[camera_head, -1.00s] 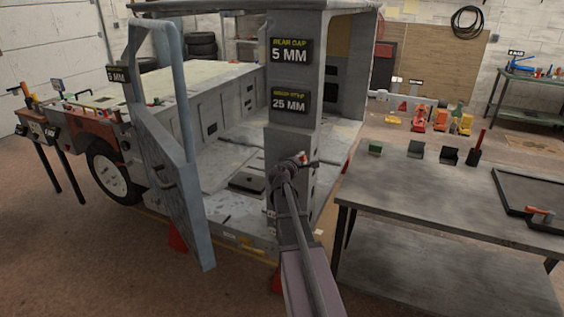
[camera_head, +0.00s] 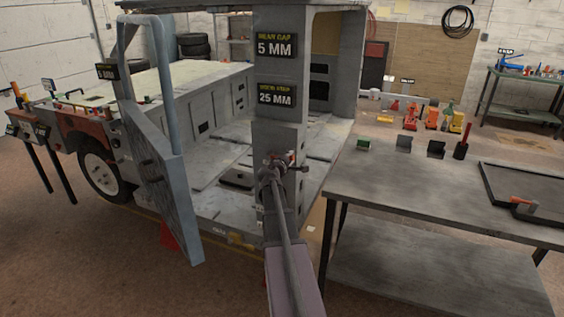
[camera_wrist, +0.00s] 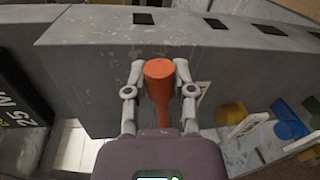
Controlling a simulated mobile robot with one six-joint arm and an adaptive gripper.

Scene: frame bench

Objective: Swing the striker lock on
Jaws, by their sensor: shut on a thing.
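The grey door pillar (camera_head: 278,132) of the vehicle stands upright in the middle of the head view. My gripper (camera_head: 275,170) is against the pillar, below its two signs. In the wrist view my gripper (camera_wrist: 159,85) is shut on an orange-red handle (camera_wrist: 159,72), with one finger on each side of its round end. A small red part (camera_head: 291,157) shows beside the gripper in the head view. The handle appears to belong to the striker lock; the rest of the lock is hidden behind my gripper and wrist.
The blue-grey door (camera_head: 165,180) hangs open left of the pillar. A grey workbench (camera_head: 430,190) stands close on the right, with a dark tray (camera_head: 500,188) and small tools. Signs on the pillar read 5 MM (camera_head: 275,46) and 25 MM (camera_head: 276,96).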

